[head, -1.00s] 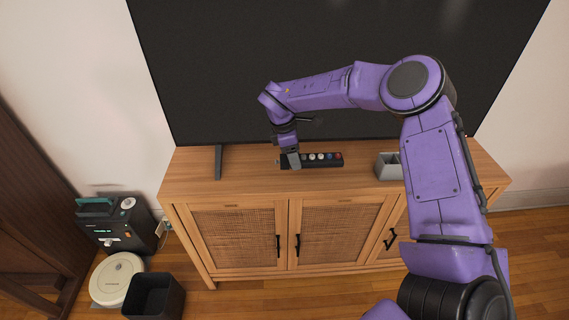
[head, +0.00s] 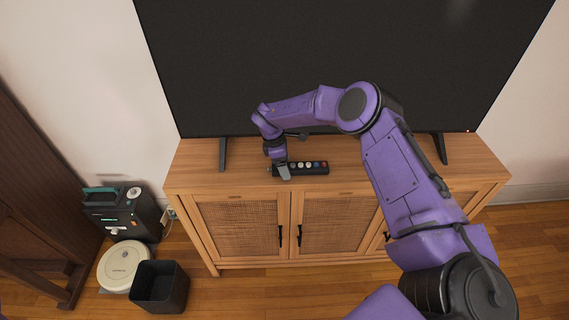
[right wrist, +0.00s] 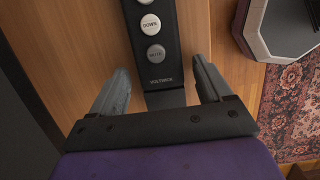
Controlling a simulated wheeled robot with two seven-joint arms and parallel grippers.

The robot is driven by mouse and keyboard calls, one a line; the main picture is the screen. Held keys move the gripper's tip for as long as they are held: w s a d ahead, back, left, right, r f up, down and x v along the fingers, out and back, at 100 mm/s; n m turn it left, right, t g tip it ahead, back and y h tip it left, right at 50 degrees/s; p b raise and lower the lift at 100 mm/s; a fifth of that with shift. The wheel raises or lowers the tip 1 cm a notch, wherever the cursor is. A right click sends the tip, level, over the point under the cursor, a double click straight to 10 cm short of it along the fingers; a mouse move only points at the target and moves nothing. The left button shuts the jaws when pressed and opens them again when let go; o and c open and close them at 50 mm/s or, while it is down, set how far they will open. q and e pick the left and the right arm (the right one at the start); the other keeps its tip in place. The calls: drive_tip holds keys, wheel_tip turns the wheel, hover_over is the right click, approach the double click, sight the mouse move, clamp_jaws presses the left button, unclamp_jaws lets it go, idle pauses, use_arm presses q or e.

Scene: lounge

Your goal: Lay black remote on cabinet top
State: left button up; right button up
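My right gripper (head: 284,174) is at the remote's left end in the head view. In the right wrist view my right gripper (right wrist: 158,88) is open, with a gap on each side of the remote. My left gripper is not in view.
A large TV (head: 330,70) stands along the back of the cabinet on two feet. My right arm hides part of the cabinet's right side. A black bin (head: 160,287), a robot vacuum (head: 124,266) and a dark appliance (head: 122,215) stand on the floor at left.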

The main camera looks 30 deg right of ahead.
drive_tip(key=b+v, duration=0.3)
drive_tip(key=v, duration=0.9)
